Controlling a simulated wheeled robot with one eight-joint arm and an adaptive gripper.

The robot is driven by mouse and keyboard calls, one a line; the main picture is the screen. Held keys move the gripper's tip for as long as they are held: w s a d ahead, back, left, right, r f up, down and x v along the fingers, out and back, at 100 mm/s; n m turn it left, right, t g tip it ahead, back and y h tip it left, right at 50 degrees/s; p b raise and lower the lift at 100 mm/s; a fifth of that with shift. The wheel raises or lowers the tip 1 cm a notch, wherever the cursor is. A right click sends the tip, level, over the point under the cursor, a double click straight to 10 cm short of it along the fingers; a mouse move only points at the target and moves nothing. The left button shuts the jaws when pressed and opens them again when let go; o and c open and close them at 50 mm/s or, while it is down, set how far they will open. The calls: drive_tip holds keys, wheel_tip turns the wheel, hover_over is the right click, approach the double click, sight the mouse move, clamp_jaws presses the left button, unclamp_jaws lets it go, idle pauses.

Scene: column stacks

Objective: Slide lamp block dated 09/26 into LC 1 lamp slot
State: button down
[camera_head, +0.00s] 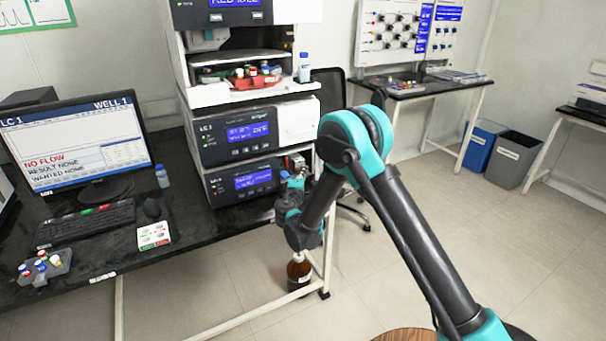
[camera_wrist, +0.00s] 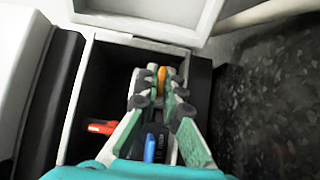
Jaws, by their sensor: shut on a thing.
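The LC 1 unit (camera_head: 204,148) stands in the middle of the instrument stack in the head view, with a lit blue display. My gripper (camera_wrist: 161,82) reaches into an open dark bay (camera_wrist: 88,65) in the wrist view. It is shut on a small piece with an orange end (camera_wrist: 161,76), perhaps the lamp block. Most of that piece is hidden between the fingers, and no date can be read. A red part (camera_wrist: 101,127) and a blue part (camera_wrist: 150,148) lie lower in the bay. In the head view my gripper is at the stack's right side, partly hidden by my arm.
The bay's pale rim (camera_wrist: 128,38) is close around my fingers. A monitor (camera_head: 78,145) reads NO FLOW. A vial rack (camera_head: 55,265) and a small card tray (camera_head: 153,235) lie on the black bench. A brown bottle (camera_head: 299,270) stands below.

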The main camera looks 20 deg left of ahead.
drive_tip(key=shift+w+d, duration=0.1)
drive_tip(key=c, duration=1.6)
unclamp_jaws()
drive_tip(key=s, duration=0.4)
drive_tip(key=s+d, duration=0.1)
drive_tip(key=s, duration=0.7)
drive_tip(key=shift+d, duration=0.25)
drive_tip(key=shift+s, duration=0.1)
